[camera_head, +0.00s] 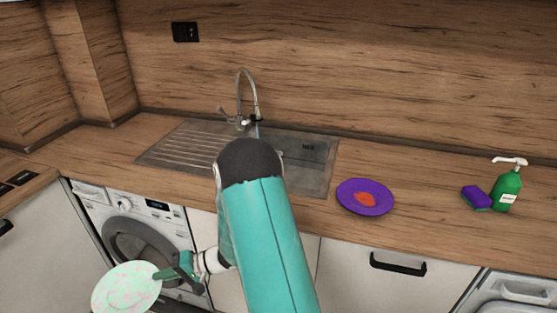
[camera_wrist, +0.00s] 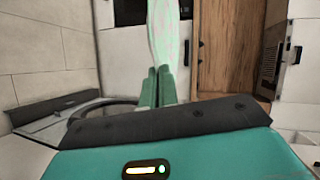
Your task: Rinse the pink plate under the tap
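My gripper (camera_head: 162,274) is shut on the edge of a pale mint plate with faint pink patches (camera_head: 125,288). It holds this plate in front of the washing machine, below counter height. In the wrist view the plate (camera_wrist: 163,32) stands edge-up between the two closed fingers (camera_wrist: 155,78). The tap (camera_head: 243,88) arches over the steel sink (camera_head: 318,165) at the back of the counter. A thin bluish streak shows below its spout. My arm hides the middle of the sink. No plainly pink plate shows.
A purple plate (camera_head: 349,198) with an orange-red patch lies right of the sink. Farther right are a purple sponge (camera_head: 476,198) and a green pump bottle (camera_head: 507,188). The washing machine (camera_head: 130,215) is below the counter. The ribbed drainboard (camera_head: 180,145) is clear.

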